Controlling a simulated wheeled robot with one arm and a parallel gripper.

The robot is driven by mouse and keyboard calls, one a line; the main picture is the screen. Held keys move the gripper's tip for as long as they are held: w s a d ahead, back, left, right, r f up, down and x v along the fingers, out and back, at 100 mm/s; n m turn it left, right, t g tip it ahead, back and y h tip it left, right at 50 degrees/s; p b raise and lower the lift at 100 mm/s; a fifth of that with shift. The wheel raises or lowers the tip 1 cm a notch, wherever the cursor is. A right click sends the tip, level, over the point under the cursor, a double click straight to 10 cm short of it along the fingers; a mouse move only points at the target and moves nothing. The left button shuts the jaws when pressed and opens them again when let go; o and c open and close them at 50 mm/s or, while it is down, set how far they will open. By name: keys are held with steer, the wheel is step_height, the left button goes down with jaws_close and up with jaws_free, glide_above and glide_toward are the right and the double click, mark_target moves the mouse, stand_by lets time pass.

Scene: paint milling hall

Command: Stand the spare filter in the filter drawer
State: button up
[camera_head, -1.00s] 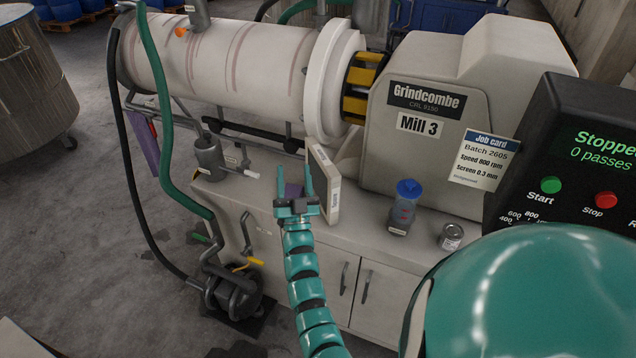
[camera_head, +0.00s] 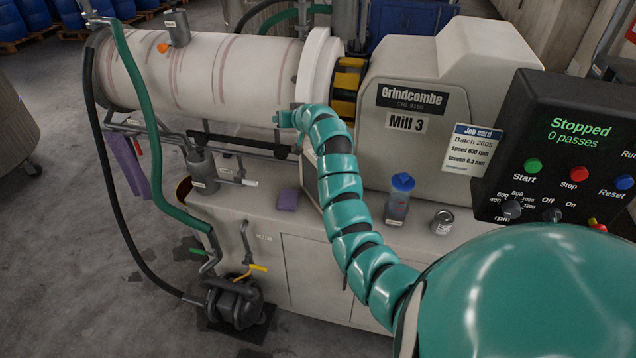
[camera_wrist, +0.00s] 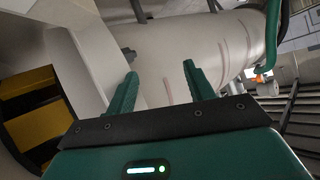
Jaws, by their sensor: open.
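A pale flat panel, which may be the spare filter (camera_head: 309,167), stands upright on the cabinet top below the mill's white flange. My arm hides most of it in the head view. My gripper (camera_head: 283,118) is raised in front of the mill cylinder (camera_head: 215,75), above and left of the panel, and apart from it. In the wrist view, my gripper (camera_wrist: 159,82) shows two green fingers spread apart with nothing between them; the pale cylinder is behind them. I cannot make out a filter drawer in either view.
A grey pot (camera_head: 203,172) and green hose (camera_head: 160,170) are at the left. The control panel (camera_head: 565,150) stands at the right.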

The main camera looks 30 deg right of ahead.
steer(key=s+d+r+n+g, duration=0.1)
steer(key=s+r+g, duration=0.1)
steer(key=s+g, duration=0.45)
steer(key=s+d+r+n+g, duration=0.2)
steer(key=s+g, duration=0.1)
steer(key=s, duration=0.6)
steer(key=shift+t+y, duration=0.25)
steer(key=shift+y, duration=0.05)
steer(key=p+x, duration=0.4)
steer(key=x, duration=0.8)
steer(key=shift+s+a, duration=0.1)
steer(key=shift+s, duration=0.05)
steer(key=p+x, duration=0.3)
steer(key=x, duration=0.2)
steer(key=shift+s+a+f, duration=0.1)
steer(key=shift+s+f, duration=0.05)
steer(key=shift+f, duration=0.05)
jaws_close()
